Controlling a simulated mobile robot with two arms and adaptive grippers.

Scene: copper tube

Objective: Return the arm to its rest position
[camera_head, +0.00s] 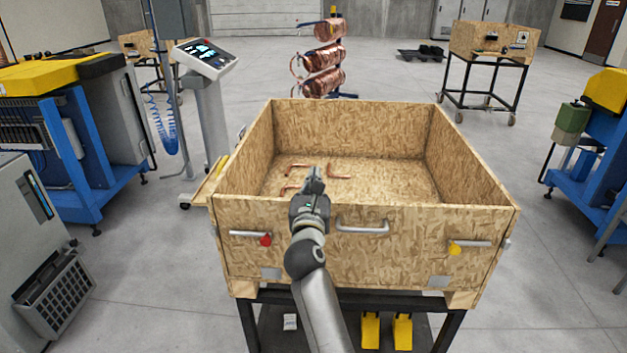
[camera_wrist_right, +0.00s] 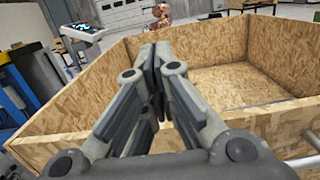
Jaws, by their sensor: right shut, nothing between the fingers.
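My right arm (camera_head: 318,290) reaches up from the bottom of the head view. My right gripper (camera_head: 313,178) is at the front wall of the wooden crate (camera_head: 365,235), around rim height. In the right wrist view its fingers (camera_wrist_right: 155,65) meet at the tips with nothing between them, and the crate wall (camera_wrist_right: 85,125) spreads behind them. Several bent copper tubes lie on the crate floor, one (camera_head: 340,171) right of the gripper and another (camera_head: 297,167) to its left. My left gripper is not in view.
The crate sits on a dark wheeled stand with a metal handle (camera_head: 362,228) in front. A control panel (camera_head: 205,58) on a post stands at left, beside a blue and yellow machine (camera_head: 75,140). Copper coils (camera_head: 322,57) stand behind. Floor at right (camera_head: 560,240) is clear.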

